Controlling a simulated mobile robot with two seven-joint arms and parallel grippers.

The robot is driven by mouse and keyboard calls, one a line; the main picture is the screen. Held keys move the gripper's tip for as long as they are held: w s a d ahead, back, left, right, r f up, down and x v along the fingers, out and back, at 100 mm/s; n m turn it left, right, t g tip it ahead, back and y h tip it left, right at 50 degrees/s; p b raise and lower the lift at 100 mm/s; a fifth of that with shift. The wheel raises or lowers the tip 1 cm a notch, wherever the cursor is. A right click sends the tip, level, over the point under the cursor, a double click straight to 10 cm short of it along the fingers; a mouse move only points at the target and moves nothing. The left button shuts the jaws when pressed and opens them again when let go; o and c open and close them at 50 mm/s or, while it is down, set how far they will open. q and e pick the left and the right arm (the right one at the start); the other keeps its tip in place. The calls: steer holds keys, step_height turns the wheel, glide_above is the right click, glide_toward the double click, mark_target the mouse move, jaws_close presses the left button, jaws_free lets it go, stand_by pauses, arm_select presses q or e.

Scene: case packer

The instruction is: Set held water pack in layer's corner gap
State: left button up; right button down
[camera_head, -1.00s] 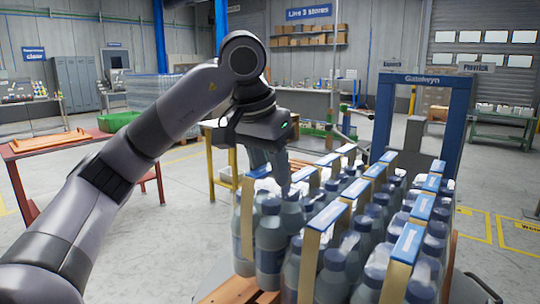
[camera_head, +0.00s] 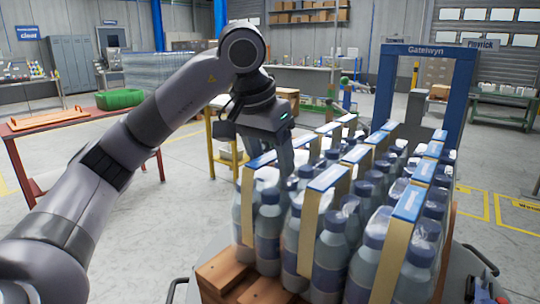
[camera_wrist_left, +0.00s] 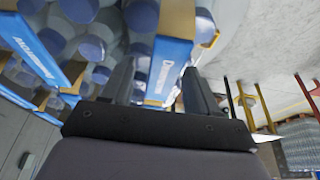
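The held water pack (camera_head: 267,236) has clear bottles with dark caps and a tan carry strap with a blue top. It stands upright at the near-left corner of the layer, beside the neighbouring water packs (camera_head: 330,262). Its base looks very close to the wooden pallet (camera_head: 226,272); contact is hard to tell. My left gripper (camera_head: 287,160) points down over this pack, its fingers on either side of the strap. In the left wrist view the blue strap top (camera_wrist_left: 168,60) lies between the fingers; the exact grip contact is unclear. My right gripper is not in view.
Blue-topped straps of neighbouring packs (camera_head: 407,206) stand close on the right. A blue Gatewyn frame (camera_head: 462,110) rises behind the pallet. A red table (camera_head: 70,122) and a yellow-legged table (camera_head: 209,150) stand further back. Floor left of the pallet is clear.

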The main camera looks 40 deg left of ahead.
arm_select(q)
steer(key=p+v, duration=0.5)
steer(key=v, duration=0.5)
steer(key=shift+r+p, duration=0.25)
steer(key=shift+p, duration=0.15)
steer(key=shift+p+v, duration=0.4)
steer(key=shift+v, duration=0.35)
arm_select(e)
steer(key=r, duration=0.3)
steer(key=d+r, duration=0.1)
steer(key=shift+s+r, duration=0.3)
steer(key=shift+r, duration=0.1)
arm_select(q)
steer(key=shift+s, duration=0.15)
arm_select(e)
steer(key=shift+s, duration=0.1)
